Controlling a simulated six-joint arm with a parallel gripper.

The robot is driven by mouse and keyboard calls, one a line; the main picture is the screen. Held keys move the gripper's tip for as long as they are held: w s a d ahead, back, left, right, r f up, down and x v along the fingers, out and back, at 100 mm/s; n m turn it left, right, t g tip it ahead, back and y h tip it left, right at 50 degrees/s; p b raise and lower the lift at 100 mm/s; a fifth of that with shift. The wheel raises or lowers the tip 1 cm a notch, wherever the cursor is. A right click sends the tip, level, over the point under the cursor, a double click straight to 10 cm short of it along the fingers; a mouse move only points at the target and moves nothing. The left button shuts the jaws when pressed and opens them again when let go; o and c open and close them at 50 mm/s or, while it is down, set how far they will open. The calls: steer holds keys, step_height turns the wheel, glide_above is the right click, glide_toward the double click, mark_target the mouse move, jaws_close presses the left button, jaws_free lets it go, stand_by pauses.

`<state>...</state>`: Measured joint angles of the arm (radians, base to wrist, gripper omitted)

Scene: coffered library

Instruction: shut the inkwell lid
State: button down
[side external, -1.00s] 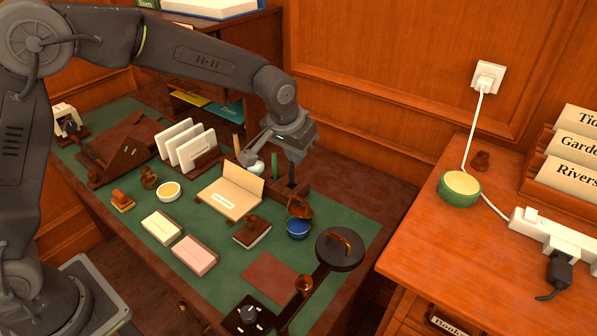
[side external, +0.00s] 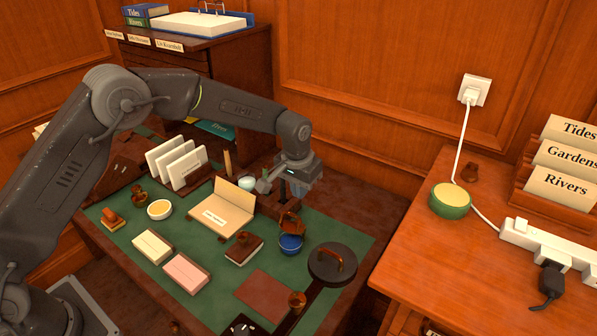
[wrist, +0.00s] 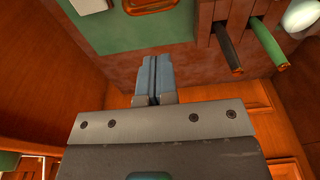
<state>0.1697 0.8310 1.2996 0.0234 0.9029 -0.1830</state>
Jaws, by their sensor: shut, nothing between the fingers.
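The inkwell (side external: 291,243) is a small blue pot on the green desk mat. Its brown, glossy lid (side external: 289,222) stands raised open at the pot's back edge. My gripper (side external: 300,190) is above and behind the inkwell, apart from the lid, by the wooden pen stand. In the wrist view my gripper's two blue-grey fingers (wrist: 151,62) are pressed together with nothing between them. A shiny brown edge at the top of that view, beyond the fingertips, is cut off, and I cannot tell if it is the lid.
Pens (wrist: 228,48) stand just right of my fingers in the wrist view, with a pale rounded object (wrist: 302,14) beyond. A brown stamp block (side external: 244,248) and open folder (side external: 222,209) lie left of the inkwell. A round dark lamp head (side external: 332,263) is at its front right.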

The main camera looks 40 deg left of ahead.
mark_target(291, 215)
steer(key=shift+s+f, duration=1.25)
steer(key=shift+f, duration=0.25)
steer(key=shift+s, duration=0.1)
steer(key=shift+s+t, duration=0.2)
steer(key=shift+t, duration=0.2)
steer(key=shift+s+f+t, duration=0.35)
steer(key=shift+s+t, duration=0.3)
steer(key=shift+t, duration=0.25)
steer(key=shift+s+f, duration=0.1)
steer(key=shift+s, duration=0.15)
steer(key=shift+s+f, duration=0.4)
steer(key=shift+s, duration=0.15)
steer(key=shift+s+f, duration=0.3)
